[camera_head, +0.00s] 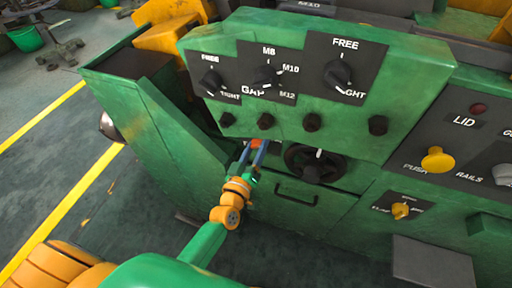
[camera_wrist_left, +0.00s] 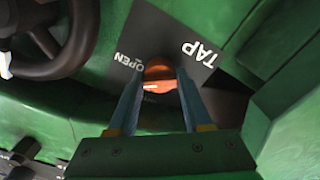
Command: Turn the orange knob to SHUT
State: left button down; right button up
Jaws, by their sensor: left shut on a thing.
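The orange knob (camera_wrist_left: 158,86) sits on a dark plate marked TAP and OPEN in the left wrist view. A small white mark shows on the knob's left part, below the word OPEN. No SHUT label can be read on this plate. In the head view only a bit of orange (camera_head: 257,143) shows at the fingertips. My left gripper (camera_head: 254,150) reaches in under the green control panel. Its two blue fingers (camera_wrist_left: 159,78) stand on either side of the knob, shut on it. My right gripper is not in view.
A black handwheel (camera_head: 328,170) stands close to the right of my left gripper. Above is a green panel (camera_head: 410,75) with black selector knobs and a row of dark buttons. A drawer handle (camera_head: 297,194) lies below. A yellow button (camera_head: 437,160) is further right.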

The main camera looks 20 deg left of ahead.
pick_arm(q)
jog(key=n+b, duration=0.1)
jog(key=n, duration=0.9)
jog(key=shift+r, duration=0.1)
jog(key=shift+n, duration=0.3)
dwell(0.3)
jog(key=shift+c, duration=1.6)
grip_release()
jog(key=s, duration=0.7)
jog(key=shift+b, duration=0.35)
jog(key=shift+a, duration=0.1)
